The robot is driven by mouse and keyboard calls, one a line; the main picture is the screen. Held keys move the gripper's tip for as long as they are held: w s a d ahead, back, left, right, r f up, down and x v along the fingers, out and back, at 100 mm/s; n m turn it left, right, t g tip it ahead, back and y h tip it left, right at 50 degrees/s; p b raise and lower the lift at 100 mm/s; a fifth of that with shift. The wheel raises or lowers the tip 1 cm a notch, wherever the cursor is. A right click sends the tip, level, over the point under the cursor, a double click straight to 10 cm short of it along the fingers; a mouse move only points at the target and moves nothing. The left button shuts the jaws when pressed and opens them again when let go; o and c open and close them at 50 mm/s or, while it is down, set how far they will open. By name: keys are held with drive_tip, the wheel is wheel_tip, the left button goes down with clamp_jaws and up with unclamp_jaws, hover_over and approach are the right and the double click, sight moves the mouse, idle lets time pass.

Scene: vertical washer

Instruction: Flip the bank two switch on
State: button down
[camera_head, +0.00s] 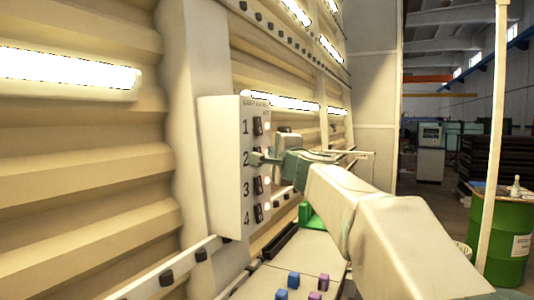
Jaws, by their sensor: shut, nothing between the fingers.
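A pale switch box (224,170) stands upright on the post at the left. Its narrow front carries a column of dark rocker switches numbered 1 to 4. Switch 1 (258,126), switch 3 (258,186) and switch 4 (259,212) show clearly. My gripper (257,159) is shut and empty, its tips at the row marked 2. The fingers cover most of the bank two switch, so its position is hidden. I cannot tell whether the tips touch it. My arm reaches in from the lower right.
Lit tube lights (70,72) run along the ribbed wall. A rail with dark knobs (167,277) passes below the box. Blue blocks (293,279) and purple blocks (323,282) lie on a pale surface below. A green barrel (505,240) stands at the far right.

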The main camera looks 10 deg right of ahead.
drive_tip(key=s+d+r+b, duration=0.1)
drive_tip(key=s+d, duration=0.1)
drive_tip(key=s, duration=0.9)
drive_tip(key=shift+d+r, duration=0.25)
drive_tip(key=shift+r, duration=0.1)
drive_tip(key=shift+s, duration=0.1)
